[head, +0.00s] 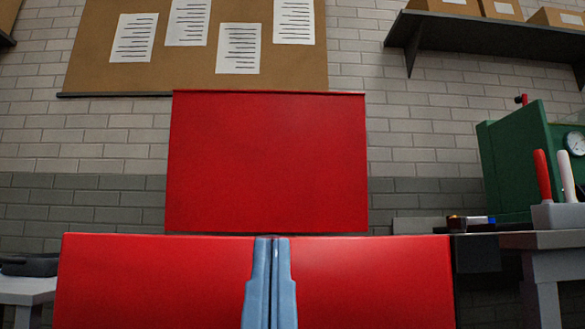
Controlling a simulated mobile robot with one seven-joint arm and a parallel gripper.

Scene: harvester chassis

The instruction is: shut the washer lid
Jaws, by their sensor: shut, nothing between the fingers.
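The red washer lid (267,160) stands raised, close to upright, in the middle of the head view. Its dark red edge runs along the top. Below it is the red front of the washer body (150,285); the inside of the washer is hidden behind this front. My gripper (271,240) shows as two blue-grey fingers pressed together, pointing up, with nothing between them. It is in front of the washer body, its tips near the body's top edge and below the lid's lower edge. It appears apart from the lid.
At right a bench (545,240) bears a green machine (510,160) with a gauge and a grey holder (558,215) with red and white handles. A shelf (480,30) with boxes is at upper right. A corkboard (100,70) hangs behind the lid. A table (25,290) stands at left.

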